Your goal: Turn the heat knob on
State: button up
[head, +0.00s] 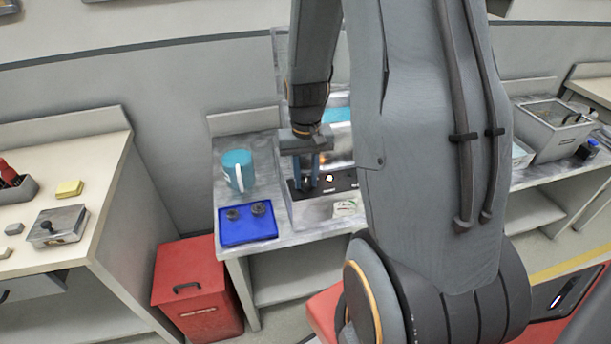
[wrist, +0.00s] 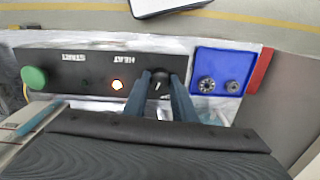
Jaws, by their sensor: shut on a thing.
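The heat knob (wrist: 160,78) is a black round knob with a pale pointer mark, at one end of a black control panel (wrist: 60,72) in the wrist view. My gripper (wrist: 159,88) is shut on the knob, with one blue-grey finger on each side of it. In the head view my gripper (head: 307,183) reaches down onto the panel (head: 342,182) from above, and its fingers hide the knob. A small lamp (wrist: 117,85) beside the HEAT lettering glows orange-white. The glow also shows in the head view (head: 329,177).
A green button (wrist: 34,77) sits at the panel's other end, near the START lettering. A blue tray (head: 244,231) with two dark round parts lies left of the machine. A teal mug (head: 237,169) stands behind the tray. A red bin (head: 197,291) stands on the floor.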

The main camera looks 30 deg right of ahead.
aim_at(305, 182)
jog(key=m+p, duration=0.1)
jog(key=m, duration=0.4)
jog(key=shift+w+r+m, duration=0.1)
jog(key=shift+m, duration=0.3)
dwell(0.4)
jog(key=o, duration=1)
jog(key=shift+o, duration=0.2)
jog(key=shift+r+b, duration=0.9)
jog(key=shift+r, duration=2.95)
jog(key=s+a+n+t+b, duration=0.1)
jog(key=s+a+n, duration=0.7)
jog(key=a+n, duration=0.2)
jog(key=a, duration=0.2)
jog(key=shift+a, duration=0.4)
